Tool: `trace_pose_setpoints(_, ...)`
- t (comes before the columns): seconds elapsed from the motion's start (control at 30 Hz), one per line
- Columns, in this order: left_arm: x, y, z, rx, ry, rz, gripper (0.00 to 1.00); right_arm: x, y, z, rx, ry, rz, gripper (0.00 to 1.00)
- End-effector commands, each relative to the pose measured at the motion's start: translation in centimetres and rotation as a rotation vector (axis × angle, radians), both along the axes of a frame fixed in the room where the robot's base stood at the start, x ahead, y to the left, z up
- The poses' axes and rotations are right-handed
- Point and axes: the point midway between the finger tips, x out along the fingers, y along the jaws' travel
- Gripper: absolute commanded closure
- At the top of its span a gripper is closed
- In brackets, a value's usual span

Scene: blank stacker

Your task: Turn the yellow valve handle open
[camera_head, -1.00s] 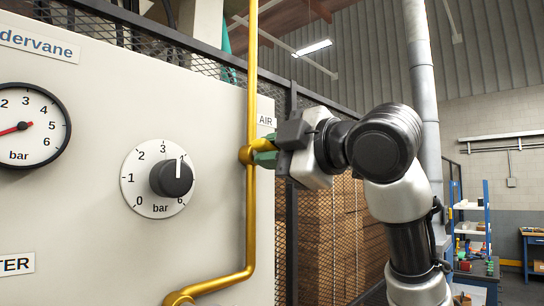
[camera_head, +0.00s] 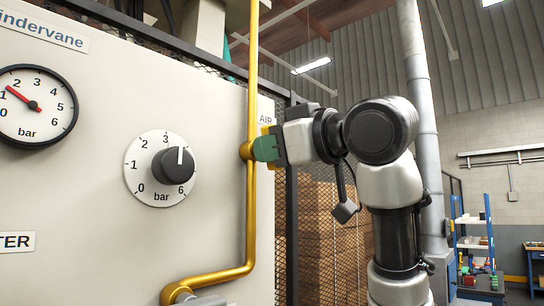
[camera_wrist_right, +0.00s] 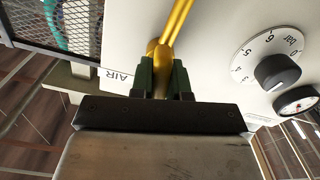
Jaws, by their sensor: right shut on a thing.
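The yellow valve handle (camera_head: 266,130) is beside the vertical yellow pipe (camera_head: 251,210) at the panel's right edge, mostly hidden by my gripper. My right gripper (camera_head: 265,149), with green fingertips, is shut on it next to the pipe's round valve body (camera_head: 246,151). In the right wrist view, my right gripper (camera_wrist_right: 164,78) has one green finger on each side of the yellow handle (camera_wrist_right: 160,88). The handle's full length and angle are hard to tell. My left gripper is not in view.
The white panel carries a pressure gauge (camera_head: 52,118), its red needle between 1 and 2 bar, and a black dial knob (camera_head: 173,165). An "AIR" label (camera_head: 265,119) sits just above my gripper. A mesh fence (camera_head: 340,240) stands behind; shelves (camera_head: 472,235) are far right.

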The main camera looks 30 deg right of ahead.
Motion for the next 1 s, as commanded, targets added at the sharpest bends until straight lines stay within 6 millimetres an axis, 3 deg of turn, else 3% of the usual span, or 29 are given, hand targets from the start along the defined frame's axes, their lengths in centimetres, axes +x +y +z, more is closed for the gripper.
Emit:
trace_pose_setpoints(0.4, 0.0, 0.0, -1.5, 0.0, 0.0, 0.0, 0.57, 0.1, 0.1, -0.3, 0.219, 0.084, 0.001, 1.0)
trace_pose_setpoints(1.0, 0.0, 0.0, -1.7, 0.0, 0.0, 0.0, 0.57, 0.1, 0.1, -0.2, 0.268, 0.101, 0.001, 1.0)
